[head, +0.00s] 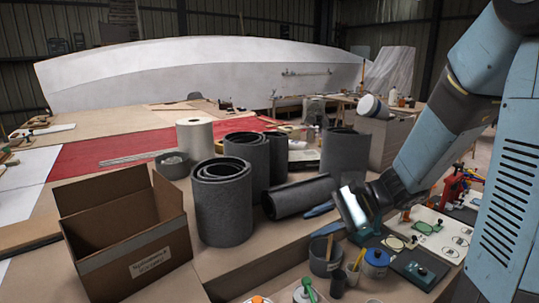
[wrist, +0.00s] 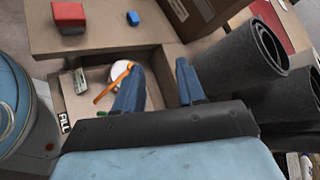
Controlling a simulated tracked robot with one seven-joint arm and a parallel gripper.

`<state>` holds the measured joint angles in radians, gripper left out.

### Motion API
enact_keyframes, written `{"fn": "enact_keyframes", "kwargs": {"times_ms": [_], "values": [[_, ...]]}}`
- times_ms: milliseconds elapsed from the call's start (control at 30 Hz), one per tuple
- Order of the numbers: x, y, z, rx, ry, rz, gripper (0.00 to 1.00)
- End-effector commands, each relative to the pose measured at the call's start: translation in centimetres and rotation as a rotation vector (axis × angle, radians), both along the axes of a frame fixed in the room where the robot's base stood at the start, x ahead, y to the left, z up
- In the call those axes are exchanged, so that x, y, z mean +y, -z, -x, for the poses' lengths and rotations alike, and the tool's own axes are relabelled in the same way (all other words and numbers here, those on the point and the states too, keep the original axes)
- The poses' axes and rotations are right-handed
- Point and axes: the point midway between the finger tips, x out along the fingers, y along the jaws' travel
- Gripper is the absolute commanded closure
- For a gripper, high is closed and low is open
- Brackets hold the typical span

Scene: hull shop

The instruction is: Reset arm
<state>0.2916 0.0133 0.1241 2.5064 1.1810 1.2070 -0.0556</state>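My arm reaches in from the right in the head view and bends down toward the bench. My gripper (head: 313,223) is in front of a lying dark grey roll and above a grey cup of tools. Its two blue fingers stand apart. In the wrist view my gripper (wrist: 159,68) is also open, with nothing between the fingers. Past the fingers lies a shallow brown bin (wrist: 97,72) with a white round item and an orange-handled tool inside; part of the bin is hidden by the left finger.
Upright dark grey rolls (head: 222,208) and an open cardboard box (head: 125,235) stand on the bench, left of my gripper. A red block (wrist: 69,16) lies on a ledge beyond the bin.

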Motion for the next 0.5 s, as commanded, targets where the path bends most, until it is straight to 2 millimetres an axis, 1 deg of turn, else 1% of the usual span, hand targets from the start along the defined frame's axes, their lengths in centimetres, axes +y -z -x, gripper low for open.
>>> {"fn": "enact_keyframes", "kwargs": {"times_ms": [100, 267, 500], "values": [[-0.2, -0.8, 1.8, -0.067, -0.082, 0.104, 0.61], [-0.9, -1.5, 4.0, -0.153, -0.183, 0.246, 0.61], [-2.8, -2.9, 6.7, -0.295, -0.314, 0.465, 0.61]]}}
